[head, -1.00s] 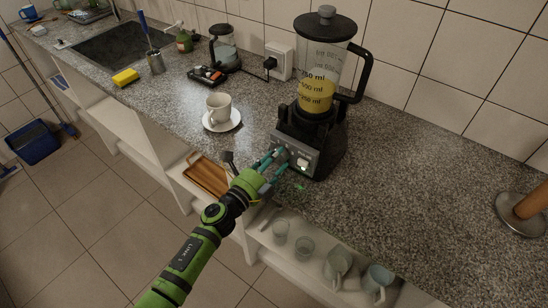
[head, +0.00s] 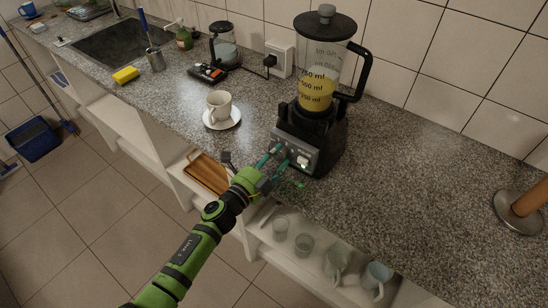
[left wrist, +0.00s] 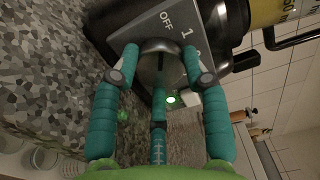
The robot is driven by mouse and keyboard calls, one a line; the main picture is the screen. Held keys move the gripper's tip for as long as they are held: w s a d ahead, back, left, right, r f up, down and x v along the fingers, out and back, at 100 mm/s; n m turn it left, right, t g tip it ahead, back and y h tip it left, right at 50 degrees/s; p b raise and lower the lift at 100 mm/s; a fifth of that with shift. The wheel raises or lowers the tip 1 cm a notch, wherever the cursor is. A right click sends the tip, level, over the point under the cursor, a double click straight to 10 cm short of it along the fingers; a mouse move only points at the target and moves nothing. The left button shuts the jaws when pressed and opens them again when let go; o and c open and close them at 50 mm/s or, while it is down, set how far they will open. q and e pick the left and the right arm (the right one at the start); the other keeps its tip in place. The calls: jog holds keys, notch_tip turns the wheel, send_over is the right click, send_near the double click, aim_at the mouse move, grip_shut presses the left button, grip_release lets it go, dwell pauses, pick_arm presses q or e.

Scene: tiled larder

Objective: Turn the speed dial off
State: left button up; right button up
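The speed dial (left wrist: 160,63) is a round dark metal knob on the grey front panel of the blender (head: 318,90). The labels OFF and 1 show beside it in the left wrist view. A mark on its face lies roughly toward OFF. My left gripper (head: 282,156) has its teal fingers at the panel; in the left wrist view the tips (left wrist: 160,60) bend inward against both sides of the dial. A third finger sits below it. In the head view the fingers mostly hide the dial. My right gripper is not in view.
A white cup on a saucer (head: 238,119) stands left of the blender. A coffee maker (head: 223,47) and wall socket (head: 279,58) are behind. A wooden stand (head: 520,210) is far right. The counter between is clear. Glassware stands on the shelf below.

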pick_arm(q)
jog(key=o, duration=0.4)
jog(key=shift+s+d+f, duration=0.2)
jog(key=shift+f, duration=0.05)
jog(key=shift+r, duration=0.15)
jog(key=shift+a, duration=0.1)
jog(key=v, duration=1.2)
